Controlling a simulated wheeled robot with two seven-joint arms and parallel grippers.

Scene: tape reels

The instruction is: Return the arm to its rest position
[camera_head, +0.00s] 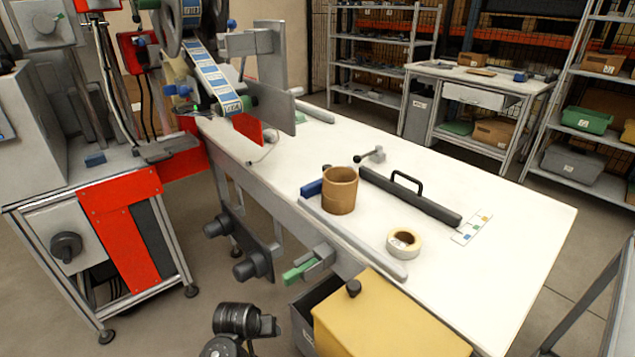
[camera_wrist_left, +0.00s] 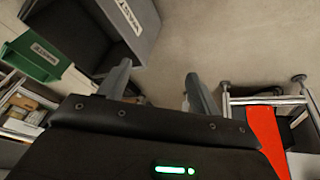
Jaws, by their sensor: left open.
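My left gripper (camera_wrist_left: 158,88) shows in the left wrist view, with its two grey fingers apart and nothing between them. Bare floor lies beyond the fingertips. I cannot make out this gripper in the head view. My right gripper is in neither view. In the head view, a brown tape reel (camera_head: 340,192) stands near the front edge of the white table (camera_head: 490,245). A smaller pale tape roll (camera_head: 403,242) lies flat to its right. No gripper touches either one.
A labelling machine (camera_head: 120,215) with red panels stands left. A black bar with a handle (camera_head: 410,197) lies on the table. A yellow box (camera_head: 390,320) is at the front edge. In the wrist view, a green bin (camera_wrist_left: 38,55) and grey bin (camera_wrist_left: 140,25) are upper left.

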